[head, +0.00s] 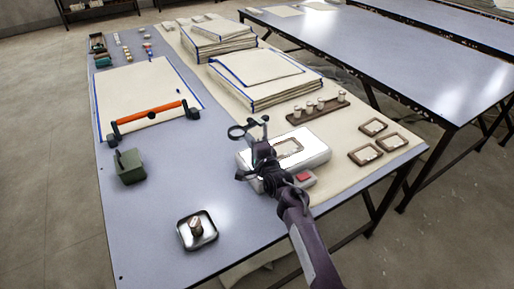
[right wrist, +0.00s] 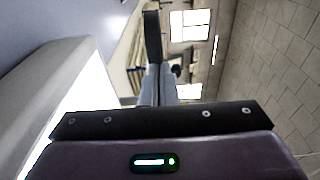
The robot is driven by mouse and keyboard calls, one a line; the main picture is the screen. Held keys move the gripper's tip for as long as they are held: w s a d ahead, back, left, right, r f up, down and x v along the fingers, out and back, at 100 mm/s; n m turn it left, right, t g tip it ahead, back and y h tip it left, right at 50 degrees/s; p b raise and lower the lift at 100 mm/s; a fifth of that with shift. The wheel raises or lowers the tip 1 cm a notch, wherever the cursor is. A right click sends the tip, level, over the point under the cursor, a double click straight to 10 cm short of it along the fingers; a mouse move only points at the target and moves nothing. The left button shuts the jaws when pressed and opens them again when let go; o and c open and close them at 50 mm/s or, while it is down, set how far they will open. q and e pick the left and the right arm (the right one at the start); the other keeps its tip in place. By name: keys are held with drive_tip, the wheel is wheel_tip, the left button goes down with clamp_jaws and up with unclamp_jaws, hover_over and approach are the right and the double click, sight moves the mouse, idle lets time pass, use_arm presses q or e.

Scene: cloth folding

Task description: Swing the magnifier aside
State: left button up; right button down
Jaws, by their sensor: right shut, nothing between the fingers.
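The magnifier (head: 238,132) shows in the head view as a dark round ring on a short jointed arm, above the left end of a white box (head: 316,151). A wooden-framed piece (head: 289,148) lies on the box top. My right gripper (head: 255,163) is at the box's left part, just below the magnifier in the picture, and hides part of its mount. I cannot tell whether they touch. In the right wrist view the gripper's fingers (right wrist: 158,84) are together with nothing between them. A dark upright piece stands just beyond them. My left gripper is out of view.
A metal tray (head: 184,239) holding a small cylinder and a green box (head: 128,167) stand left of my right arm. An orange-handled bar (head: 150,118) lies across a white sheet. Small frames (head: 364,155) and a rack of cylinders (head: 300,117) lie right and behind.

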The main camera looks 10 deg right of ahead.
drive_tip(key=s, duration=0.4)
drive_tip(key=s+d, duration=0.1)
drive_tip(key=s, duration=0.1)
drive_tip(key=shift+s, duration=0.25)
drive_tip(key=shift+s+d, duration=0.25)
drive_tip(key=shift+s, duration=0.2)
drive_tip(key=shift+f, duration=0.1)
